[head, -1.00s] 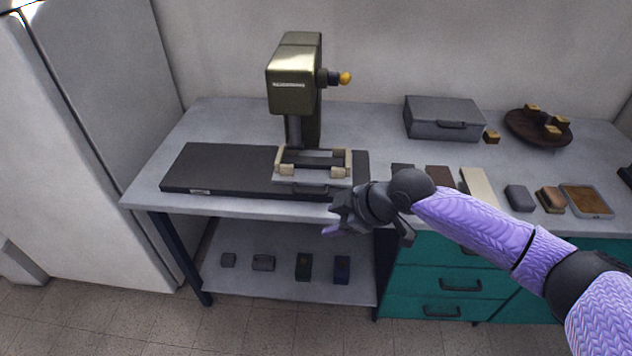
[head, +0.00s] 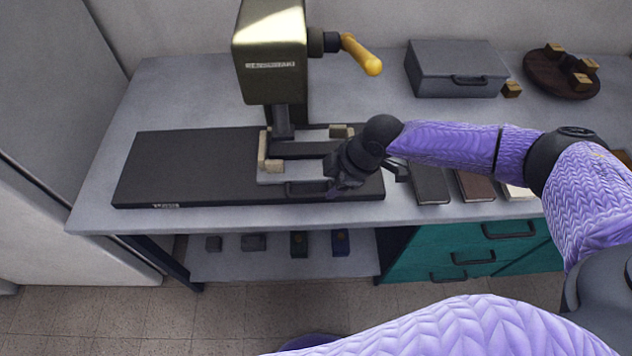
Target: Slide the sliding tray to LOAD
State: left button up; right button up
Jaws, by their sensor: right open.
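The sliding tray (head: 285,178) is a grey plate with pale corner blocks and a dark handle (head: 305,188) on its front edge. It sits on the long black base (head: 190,165), right of the base's middle and under the press (head: 270,55). A small label (head: 165,206) is on the base's front left; I cannot read it. My right gripper (head: 335,187) is open at the tray's front right, by the right end of the handle. It hides the tray's right side, and I cannot tell if it touches. My left gripper is not in view.
A yellow-handled lever (head: 362,55) sticks out right of the press. A grey case (head: 457,70) and a round dark board with blocks (head: 550,75) stand at the back right. Dark and brown slabs (head: 430,188) lie right of the base. The table's left end is clear.

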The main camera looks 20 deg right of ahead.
aim_at(317, 194)
jog(key=b+x, duration=0.2)
jog(key=x, duration=0.4)
jog(key=shift+a+f, duration=0.1)
jog(key=shift+f, duration=0.15)
grip_shut()
dwell(1.0)
